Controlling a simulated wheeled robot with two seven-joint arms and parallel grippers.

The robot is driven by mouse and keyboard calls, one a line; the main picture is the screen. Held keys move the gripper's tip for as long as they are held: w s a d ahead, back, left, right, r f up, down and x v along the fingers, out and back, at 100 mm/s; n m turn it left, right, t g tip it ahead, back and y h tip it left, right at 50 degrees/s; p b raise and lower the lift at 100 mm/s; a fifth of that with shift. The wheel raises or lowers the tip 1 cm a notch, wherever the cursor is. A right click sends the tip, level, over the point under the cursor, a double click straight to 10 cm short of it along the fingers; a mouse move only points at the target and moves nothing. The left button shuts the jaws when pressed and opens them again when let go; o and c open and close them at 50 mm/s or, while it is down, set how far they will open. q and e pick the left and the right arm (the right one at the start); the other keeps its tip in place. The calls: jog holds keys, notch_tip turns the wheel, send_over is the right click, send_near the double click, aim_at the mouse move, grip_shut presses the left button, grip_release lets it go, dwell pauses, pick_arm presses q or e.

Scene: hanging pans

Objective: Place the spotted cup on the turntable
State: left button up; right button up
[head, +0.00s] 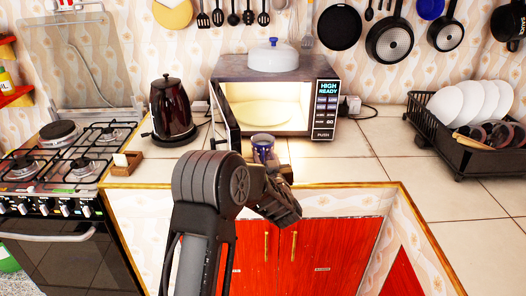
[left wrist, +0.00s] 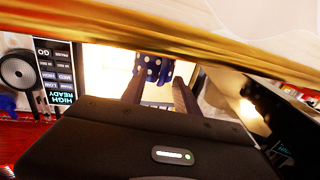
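The spotted cup (head: 263,149) is dark blue with white dots and stands at the counter's front, before the open microwave (head: 325,105). The turntable (head: 262,113) is the pale disc inside the lit microwave. My left gripper (head: 280,176) is low at the counter edge, just in front of the cup, and my arm hides part of the area. In the left wrist view, the fingers of my left gripper (left wrist: 160,72) are apart, with the spotted cup (left wrist: 152,66) beyond and between their tips. I cannot tell whether they touch it. My right gripper is not in view.
The microwave door (head: 224,112) is open on the left. A dark red kettle (head: 172,108) stands left of it, beside the gas stove (head: 66,148). A black dish rack (head: 462,135) with plates is at right. Counter between microwave and rack is mostly clear.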

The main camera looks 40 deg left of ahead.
pick_arm(q)
grip_shut()
dwell(1.4)
